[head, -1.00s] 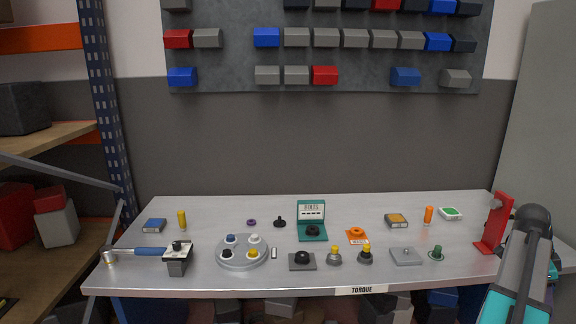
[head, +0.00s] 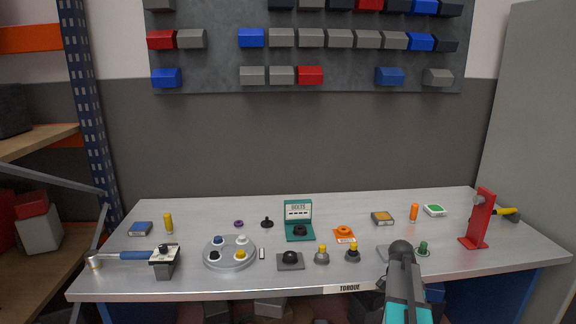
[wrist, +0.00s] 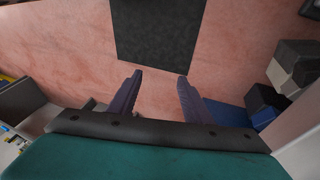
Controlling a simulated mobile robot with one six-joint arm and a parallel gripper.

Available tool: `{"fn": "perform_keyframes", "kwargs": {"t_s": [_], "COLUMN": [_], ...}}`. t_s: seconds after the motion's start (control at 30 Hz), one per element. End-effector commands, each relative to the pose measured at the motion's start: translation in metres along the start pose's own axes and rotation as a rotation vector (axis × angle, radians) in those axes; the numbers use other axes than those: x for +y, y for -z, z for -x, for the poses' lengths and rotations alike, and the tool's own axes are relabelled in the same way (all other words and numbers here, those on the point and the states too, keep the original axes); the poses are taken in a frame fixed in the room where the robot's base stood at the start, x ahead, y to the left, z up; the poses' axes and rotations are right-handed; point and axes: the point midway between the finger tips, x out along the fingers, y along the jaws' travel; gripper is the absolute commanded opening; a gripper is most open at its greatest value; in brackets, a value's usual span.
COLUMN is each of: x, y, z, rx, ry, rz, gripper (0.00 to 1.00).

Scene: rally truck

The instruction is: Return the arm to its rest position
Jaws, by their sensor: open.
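My arm (head: 405,285), grey and teal, stands at the front edge of the workbench (head: 350,205), right of the middle, in the head view. Its rounded top covers part of a grey plate on the bench. I cannot make out my gripper in the head view. In the wrist view my gripper (wrist: 159,80) shows two dark fingers set apart, with nothing between them. They point toward a pinkish floor with a dark square patch (wrist: 157,30) ahead.
The bench holds a torque wrench (head: 130,256), a round grey tray (head: 229,256), a teal BOLTS box (head: 299,220) and a red stand (head: 480,220). Shelving (head: 85,110) stands at left, a grey cabinet (head: 525,130) at right. Dark and blue bins (wrist: 262,103) lie right in the wrist view.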

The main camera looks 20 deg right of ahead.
Motion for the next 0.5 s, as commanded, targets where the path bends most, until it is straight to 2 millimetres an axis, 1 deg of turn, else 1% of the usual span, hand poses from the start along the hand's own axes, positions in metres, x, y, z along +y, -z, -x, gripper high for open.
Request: {"fn": "perform_keyframes", "kwargs": {"t_s": [0.03, 0.1, 0.33, 0.5], "x": [-0.003, -0.006, -0.006, 0.004], "y": [-0.023, -0.05, -0.135, -0.193], "z": [-0.009, -0.021, -0.06, -0.089], "rx": [-0.003, -0.006, -0.019, -0.029], "ry": [-0.011, -0.023, -0.06, -0.088], "rz": [0.038, 0.086, 0.254, 0.388], "gripper": [0.45, 0.45, 0.45, 0.45]}}
